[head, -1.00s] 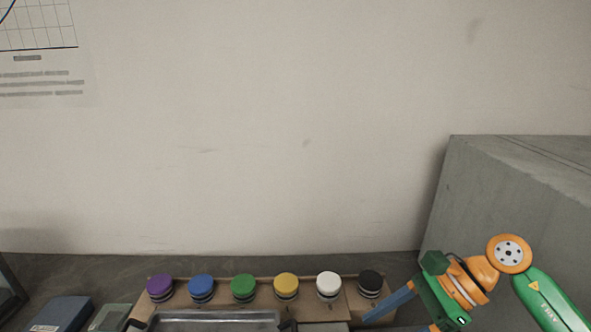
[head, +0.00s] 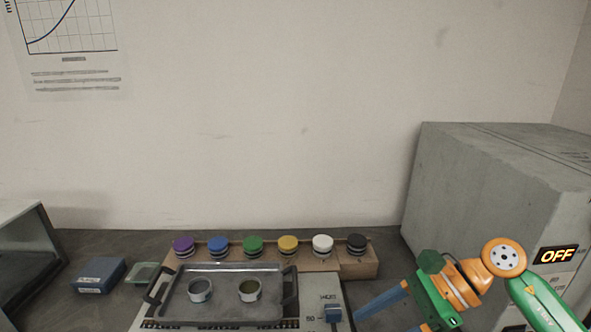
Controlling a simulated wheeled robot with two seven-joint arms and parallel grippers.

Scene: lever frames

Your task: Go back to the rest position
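My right gripper (head: 384,318) comes in at the lower right on its green and orange arm. One blue finger shows whole. Only a bit of the second finger shows at the bottom edge, with a gap between them. Nothing shows between the fingers, and they are over the area right of the bench device. A blue lever (head: 333,314) sits on the pale device panel (head: 328,288), left of the gripper and apart from it in the picture. My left gripper is not in view.
A grey tray (head: 230,268) holds two small cups (head: 200,290). Behind it, jars with coloured lids stand on a wooden rack (head: 361,268). A large grey box (head: 490,190) with an OFF display (head: 556,255) stands right. A blue box (head: 98,275) lies left.

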